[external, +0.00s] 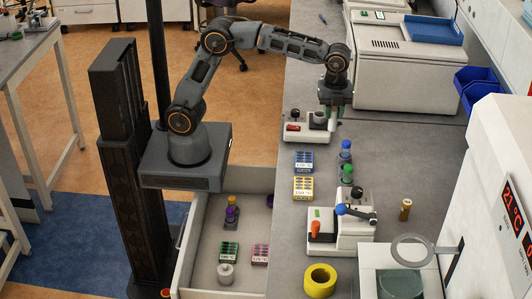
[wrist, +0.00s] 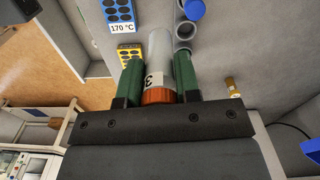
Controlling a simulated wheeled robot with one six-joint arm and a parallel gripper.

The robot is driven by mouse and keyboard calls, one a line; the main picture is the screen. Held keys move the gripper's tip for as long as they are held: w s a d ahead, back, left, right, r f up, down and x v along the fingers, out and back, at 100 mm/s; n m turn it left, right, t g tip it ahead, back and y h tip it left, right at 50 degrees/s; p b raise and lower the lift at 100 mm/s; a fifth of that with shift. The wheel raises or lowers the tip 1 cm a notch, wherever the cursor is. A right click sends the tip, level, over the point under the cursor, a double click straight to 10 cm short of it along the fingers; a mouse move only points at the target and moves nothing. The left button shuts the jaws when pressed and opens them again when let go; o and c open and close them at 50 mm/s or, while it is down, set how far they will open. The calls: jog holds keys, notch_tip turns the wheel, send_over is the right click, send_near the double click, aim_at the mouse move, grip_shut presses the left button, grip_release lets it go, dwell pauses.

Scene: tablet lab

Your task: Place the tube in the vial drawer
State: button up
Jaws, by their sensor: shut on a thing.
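My gripper (external: 332,112) is over the bench near its back left part. In the wrist view its two green fingers (wrist: 158,80) are shut on a tube (wrist: 159,58), with one finger on each side. The tube is pale and translucent, with an orange cap at the palm end and a white label reading 3. The open drawer (external: 206,270) is below the bench's left edge, in front of my base.
A small device with a red switch (external: 294,127) stands just below my gripper. Blue (external: 303,161) and yellow (external: 303,188) racks, blue- and green-capped tubes (external: 346,160) and a white device with a lever (external: 350,232) line the bench. A yellow ring (external: 320,281) lies nearer.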

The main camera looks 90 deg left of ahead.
aim_at(333, 128)
jog(key=shift+w+f+n, duration=0.2)
jog(key=shift+f+n, duration=0.1)
jog(key=shift+n, duration=0.7)
notch_tip(333, 128, down, 5)
jog(key=n, duration=0.7)
jog(key=shift+d+f+n, duration=0.1)
jog(key=shift+f+n, duration=0.05)
jog(key=shift+n, duration=0.15)
jog(key=f+n, duration=0.1)
jog(key=f, duration=0.1)
jog(key=s+f+n, duration=0.2)
jog(key=f, duration=0.1)
jog(key=shift+f, duration=0.3)
jog(key=s+a+r+m+p, duration=0.6)
jog(key=s+a+r+p, duration=0.1)
jog(key=s+a+p, duration=0.4)
jog(key=s+a+f+m+b, duration=0.1)
jog(key=s+a+f+m, duration=0.1)
jog(key=s+a+f, duration=0.35)
jog(key=shift+s+d+f+m+b, duration=0.55)
jog(key=shift+s+f+m+b, duration=0.6)
jog(key=shift+f, duration=4.55)
jog(key=shift+s+d+f+m+b, duration=0.75)
jog(key=shift+s+f+b, duration=0.6)
jog(key=shift+f, duration=4.4)
jog(key=shift+s+d+f+m+b, duration=0.4)
jog(key=shift+s+f+m+b, duration=0.8)
jog(key=shift+f, duration=4.5)
